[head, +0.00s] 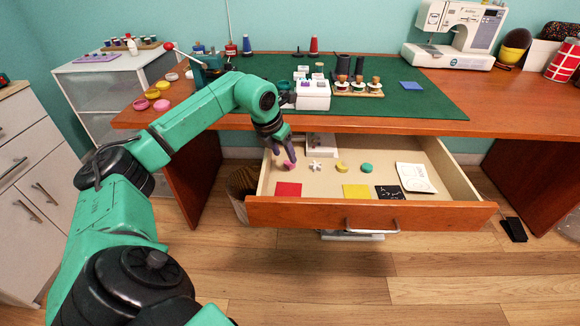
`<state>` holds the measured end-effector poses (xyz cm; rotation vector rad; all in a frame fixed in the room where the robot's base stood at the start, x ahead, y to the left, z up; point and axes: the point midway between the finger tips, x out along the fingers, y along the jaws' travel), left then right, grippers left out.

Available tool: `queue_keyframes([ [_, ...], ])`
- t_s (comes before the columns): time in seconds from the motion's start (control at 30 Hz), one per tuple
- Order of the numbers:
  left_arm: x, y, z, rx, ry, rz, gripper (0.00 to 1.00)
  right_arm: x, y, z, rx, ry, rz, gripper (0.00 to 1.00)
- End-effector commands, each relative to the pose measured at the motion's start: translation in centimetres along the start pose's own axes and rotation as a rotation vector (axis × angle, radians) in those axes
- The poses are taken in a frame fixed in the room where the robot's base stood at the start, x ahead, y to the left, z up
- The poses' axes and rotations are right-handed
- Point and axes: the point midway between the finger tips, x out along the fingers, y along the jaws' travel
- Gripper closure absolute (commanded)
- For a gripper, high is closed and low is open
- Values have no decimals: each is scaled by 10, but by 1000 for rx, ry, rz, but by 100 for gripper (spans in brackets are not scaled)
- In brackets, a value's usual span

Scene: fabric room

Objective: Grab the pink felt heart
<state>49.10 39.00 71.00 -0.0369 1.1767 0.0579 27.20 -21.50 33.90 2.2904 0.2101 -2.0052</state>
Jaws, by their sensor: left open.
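The pink felt heart (289,166) lies in the left part of the open drawer (322,213), partly hidden by my left gripper. My left gripper (287,160) points down into the drawer with its fingers open, right at the heart. I cannot tell whether the fingers touch it. My right gripper is not in view.
To the right of the heart lie a white star-like piece (315,166), a yellow piece (341,168) and a teal piece (366,169). Red (288,189), yellow and black flat pieces lie along the drawer's front. The desk edge (420,127) overhangs the drawer's back.

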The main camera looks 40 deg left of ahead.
Motion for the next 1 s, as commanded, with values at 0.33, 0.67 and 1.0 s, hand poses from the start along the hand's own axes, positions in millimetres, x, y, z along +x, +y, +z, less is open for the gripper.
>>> queue_keyframes([
  [0.33, 40, -1, 0, 2, 0, -1, 43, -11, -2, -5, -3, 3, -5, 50],
  [0.67, 39, -1, 0, 2, 0, -1, 100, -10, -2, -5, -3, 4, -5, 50],
  [1.0, 34, -1, 2, 1, -1, -2, 100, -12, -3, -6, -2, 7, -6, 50],
])
